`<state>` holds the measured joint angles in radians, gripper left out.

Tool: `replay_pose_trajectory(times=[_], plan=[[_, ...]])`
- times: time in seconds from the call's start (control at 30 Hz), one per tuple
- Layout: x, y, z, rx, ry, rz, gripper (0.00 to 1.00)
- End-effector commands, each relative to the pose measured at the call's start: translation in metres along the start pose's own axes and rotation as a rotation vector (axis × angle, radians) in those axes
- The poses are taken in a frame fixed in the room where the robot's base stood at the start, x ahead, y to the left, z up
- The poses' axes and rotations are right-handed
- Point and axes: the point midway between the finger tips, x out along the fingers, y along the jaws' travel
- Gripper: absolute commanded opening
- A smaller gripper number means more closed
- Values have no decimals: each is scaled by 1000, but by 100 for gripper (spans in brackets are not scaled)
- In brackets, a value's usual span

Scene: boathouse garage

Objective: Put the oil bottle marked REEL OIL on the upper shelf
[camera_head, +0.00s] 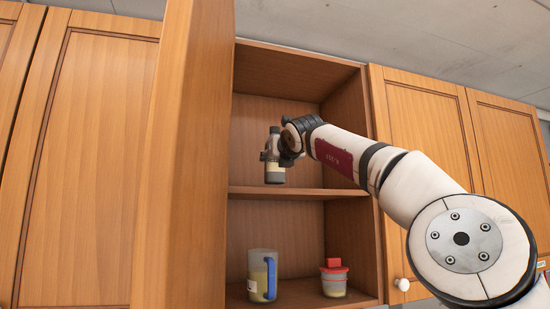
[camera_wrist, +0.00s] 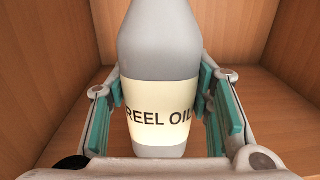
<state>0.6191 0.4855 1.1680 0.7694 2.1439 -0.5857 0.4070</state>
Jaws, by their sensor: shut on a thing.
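The oil bottle is grey with a cream label reading REEL OIL and fills the middle of the wrist view (camera_wrist: 160,70). In the head view the bottle (camera_head: 275,173) is upright, in front of or inside the upper compartment, near the height of the upper shelf (camera_head: 290,192). My gripper (camera_head: 277,157) is shut on the bottle, with its teal-padded fingers on either side of it in the wrist view (camera_wrist: 160,110). I cannot tell whether the bottle's base touches the shelf. The upper shelf shows no other objects.
The lower compartment holds a clear jug with a blue handle (camera_head: 262,276) and a small red-lidded container (camera_head: 334,279). An open cabinet door (camera_head: 180,160) stands close on the left. Closed doors (camera_head: 430,150) are on the right.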

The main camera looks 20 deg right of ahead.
Motion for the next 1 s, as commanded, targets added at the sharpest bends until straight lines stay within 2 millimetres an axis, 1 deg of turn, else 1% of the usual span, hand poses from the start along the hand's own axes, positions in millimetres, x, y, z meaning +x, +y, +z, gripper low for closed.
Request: replay_pose_trajectory(times=[0.2, 0.37, 0.7, 1.0], plan=[[10, 2, -4, -4, -3, -91, 7], [11, 2, -2, -2, -5, -173, 7], [0, 3, 13, 0, -4, -316, 7], [-7, 1, 20, -1, -2, -360, 7]])
